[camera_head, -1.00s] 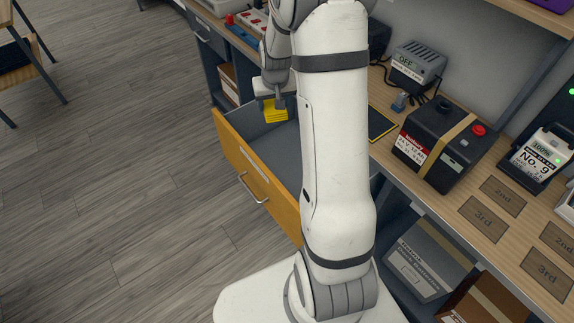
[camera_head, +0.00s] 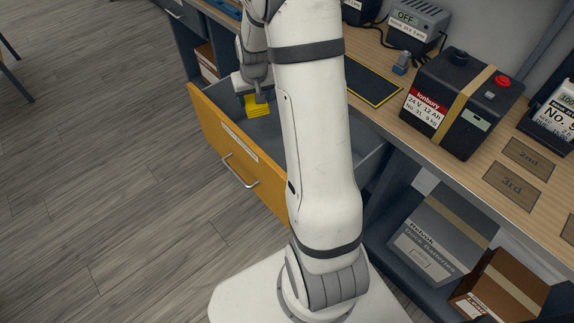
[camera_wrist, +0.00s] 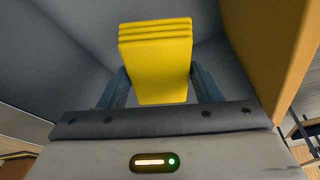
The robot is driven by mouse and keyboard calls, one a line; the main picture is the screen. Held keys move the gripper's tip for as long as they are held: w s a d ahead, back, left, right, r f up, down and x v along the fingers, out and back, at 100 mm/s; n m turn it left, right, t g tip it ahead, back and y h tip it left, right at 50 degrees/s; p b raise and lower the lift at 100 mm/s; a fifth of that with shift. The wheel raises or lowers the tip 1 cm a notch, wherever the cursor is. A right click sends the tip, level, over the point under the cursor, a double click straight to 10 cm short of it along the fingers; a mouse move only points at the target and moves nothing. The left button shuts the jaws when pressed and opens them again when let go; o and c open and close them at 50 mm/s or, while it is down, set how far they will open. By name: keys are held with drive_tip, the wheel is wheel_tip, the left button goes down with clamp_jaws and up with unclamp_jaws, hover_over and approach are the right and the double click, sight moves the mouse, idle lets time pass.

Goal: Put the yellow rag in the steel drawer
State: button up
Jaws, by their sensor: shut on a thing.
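The yellow rag (camera_head: 258,107) is a folded, layered block held in my gripper (camera_head: 257,98). In the wrist view the rag (camera_wrist: 157,60) sits between the two fingers, and my gripper (camera_wrist: 157,88) is shut on it. The rag is over or within an open drawer with an orange front (camera_head: 225,130) and a grey inside. In the wrist view grey drawer walls surround the rag, with the orange front (camera_wrist: 275,40) at the right. I cannot tell whether the rag touches the drawer bottom. A closed grey drawer front (camera_head: 186,14) shows at the top left. My arm hides part of the open drawer.
The wooden bench top (camera_head: 470,160) bears a black battery (camera_head: 460,103), a grey OFF box (camera_head: 415,27) and a dark yellow-edged mat (camera_head: 372,82). Boxes (camera_head: 440,232) stand on the shelf below. The floor left of the drawer is clear.

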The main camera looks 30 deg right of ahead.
drive_tip(key=b, duration=0.7)
hover_over(259, 143)
drive_tip(key=s, duration=0.1)
wheel_tip(259, 143, down, 8)
wheel_tip(259, 143, down, 11)
drive_tip(key=b, duration=0.2)
drive_tip(key=shift+s+r+b, duration=0.1)
drive_tip(key=shift+r+b, duration=0.1)
drive_tip(key=shift+b, duration=0.2)
drive_tip(key=shift+r, duration=0.1)
drive_tip(key=o, duration=0.5)
drive_tip(key=shift+f, duration=0.2)
drive_tip(key=o, duration=0.5)
drive_tip(key=shift+r, duration=0.1)
drive_tip(key=shift+c, duration=0.2)
drive_tip(key=p+v, duration=0.3)
drive_tip(key=v, duration=0.9)
